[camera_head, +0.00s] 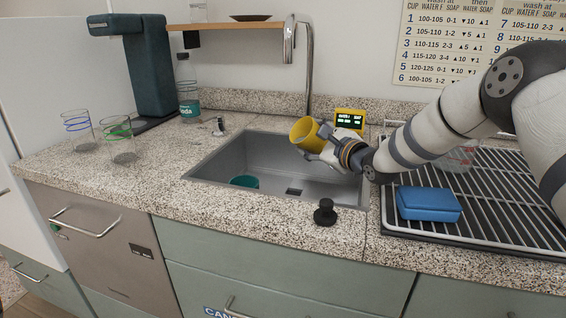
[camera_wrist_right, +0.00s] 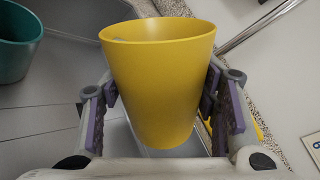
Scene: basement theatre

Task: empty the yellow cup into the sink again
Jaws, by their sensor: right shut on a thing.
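The yellow cup (camera_head: 305,134) is held over the right part of the sink (camera_head: 262,155) by my right gripper (camera_head: 322,148). The cup is tilted, its mouth toward the left in the head view. In the right wrist view the yellow cup (camera_wrist_right: 158,85) sits between the two fingers of my right gripper (camera_wrist_right: 160,110), shut on its sides. I cannot tell whether liquid is in it. A teal cup (camera_head: 244,182) is in the sink at the lower left; the wrist view also shows the teal cup (camera_wrist_right: 15,45). My left gripper is not in view.
A tall faucet (camera_head: 308,70) stands behind the sink. A yellow display box (camera_head: 350,120) stands behind my gripper. A black knob (camera_head: 325,212) is at the front edge. Two glasses (camera_head: 78,130) (camera_head: 119,138) stand left.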

